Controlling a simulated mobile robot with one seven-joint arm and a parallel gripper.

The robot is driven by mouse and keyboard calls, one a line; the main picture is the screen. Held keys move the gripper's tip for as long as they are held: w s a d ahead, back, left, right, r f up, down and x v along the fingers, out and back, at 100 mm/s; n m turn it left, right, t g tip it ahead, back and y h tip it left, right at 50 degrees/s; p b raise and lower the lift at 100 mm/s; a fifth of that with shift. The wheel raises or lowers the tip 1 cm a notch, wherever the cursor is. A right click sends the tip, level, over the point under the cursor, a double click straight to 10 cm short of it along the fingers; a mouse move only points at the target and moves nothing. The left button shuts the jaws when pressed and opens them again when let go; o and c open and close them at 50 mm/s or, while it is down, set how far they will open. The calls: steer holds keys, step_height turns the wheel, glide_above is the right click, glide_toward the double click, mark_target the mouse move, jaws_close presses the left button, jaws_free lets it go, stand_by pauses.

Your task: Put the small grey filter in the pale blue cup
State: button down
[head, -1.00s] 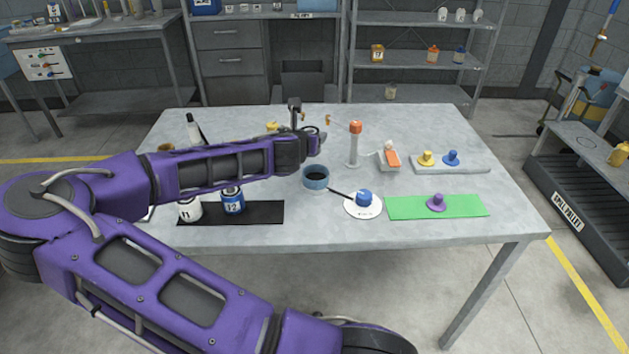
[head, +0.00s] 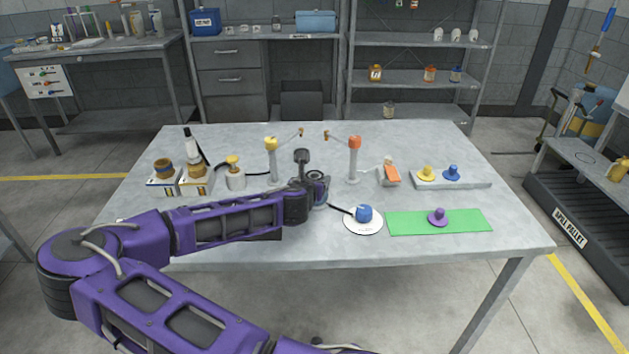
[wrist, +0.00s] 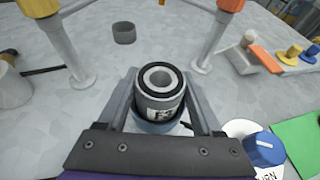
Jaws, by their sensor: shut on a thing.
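The small grey filter (wrist: 157,100), a short cylinder with a dark top ring and a label, is upright between the two fingers of my gripper (wrist: 161,82), which is shut on it. The pale blue cup (wrist: 150,127) shows just below the filter in the wrist view, mostly hidden by the filter and the gripper. The filter is over or inside the cup's mouth; I cannot tell how deep. In the head view my gripper (head: 318,184) is above the cup (head: 320,203), and the filter is not clearly visible there.
A white disc (head: 350,224) with a blue knob (head: 364,213) is just right of the cup. A green mat (head: 465,226) lies farther right. Yellow-topped (head: 273,165) and orange-topped (head: 354,165) posts stand behind.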

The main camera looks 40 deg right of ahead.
steer(key=shift+f, duration=0.1)
steer(key=shift+c, duration=0.2)
jaws_free()
steer(key=shift+r, duration=0.2)
steer(key=p+v, duration=0.1)
steer(key=v, duration=1.1)
steer(key=shift+p, duration=0.35)
